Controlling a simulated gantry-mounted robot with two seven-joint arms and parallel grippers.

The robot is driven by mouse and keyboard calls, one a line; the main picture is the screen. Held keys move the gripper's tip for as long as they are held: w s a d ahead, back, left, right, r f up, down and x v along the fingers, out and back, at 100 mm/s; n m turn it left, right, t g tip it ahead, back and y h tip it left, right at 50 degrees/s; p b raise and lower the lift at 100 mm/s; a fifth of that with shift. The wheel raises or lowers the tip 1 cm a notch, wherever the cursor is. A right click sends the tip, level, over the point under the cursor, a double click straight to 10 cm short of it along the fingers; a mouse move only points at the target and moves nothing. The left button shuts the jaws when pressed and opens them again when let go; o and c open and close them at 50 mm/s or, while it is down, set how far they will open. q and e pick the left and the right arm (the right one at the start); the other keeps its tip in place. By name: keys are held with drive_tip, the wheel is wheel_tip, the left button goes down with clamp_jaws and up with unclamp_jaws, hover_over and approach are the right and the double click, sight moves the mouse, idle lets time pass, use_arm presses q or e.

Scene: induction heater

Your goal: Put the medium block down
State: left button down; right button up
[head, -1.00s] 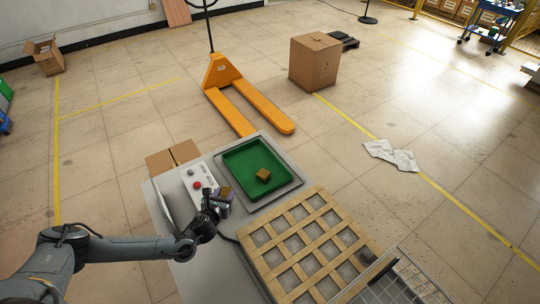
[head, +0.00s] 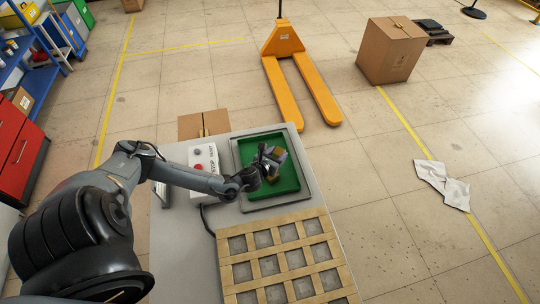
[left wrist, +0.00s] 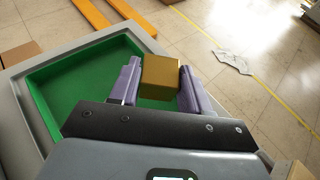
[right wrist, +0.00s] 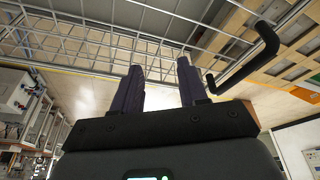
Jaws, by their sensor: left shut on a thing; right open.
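My left gripper (head: 277,154) is over the green tray (head: 289,185) in the head view, with its arm coming in from the left. It is shut on the medium block (left wrist: 160,77), a gold-brown block that sits between the two purple-grey fingers in the left wrist view. The green tray floor and wall (left wrist: 75,85) show below and beside it. I cannot tell whether the block touches the tray. No second block can be made out in the tray now; the gripper covers part of it. My right gripper (right wrist: 160,75) is open and empty in the right wrist view.
A control box with buttons (head: 203,160) stands left of the tray. A wooden lattice (head: 283,249) lies in front of it. A wire basket (right wrist: 100,40) with a black handle (right wrist: 260,50) is close to my right gripper. An orange pallet jack (head: 283,42) stands behind the table.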

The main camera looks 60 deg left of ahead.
use_arm(q)
drive_tip(key=a+f, duration=0.2)
drive_tip(key=a, duration=0.1)
drive_tip(key=a+f+b, duration=0.1)
drive_tip(key=a+f, duration=0.1)
drive_tip(key=a, duration=0.2)
drive_tip(key=a+f, duration=0.2)
drive_tip(key=a, duration=0.1)
drive_tip(key=shift+s+a+f, duration=0.15)
drive_tip(key=shift+s+a, duration=0.05)
drive_tip(key=shift+a, duration=0.15)
use_arm(e)
drive_tip(key=shift+s+d+f, duration=0.1)
drive_tip(key=shift+s+f, duration=0.1)
drive_tip(key=shift+f, duration=0.6)
use_arm(q)
drive_tip(key=shift+f+b, duration=0.75)
drive_tip(key=shift+f, duration=1.25)
use_arm(e)
drive_tip(key=shift+f, duration=0.5)
drive_tip(key=shift+w, duration=0.1)
use_arm(q)
drive_tip(key=shift+f, duration=0.15)
use_arm(e)
drive_tip(key=shift+f, duration=0.1)
use_arm(q)
drive_tip(key=c, duration=0.5)
unclamp_jaws()
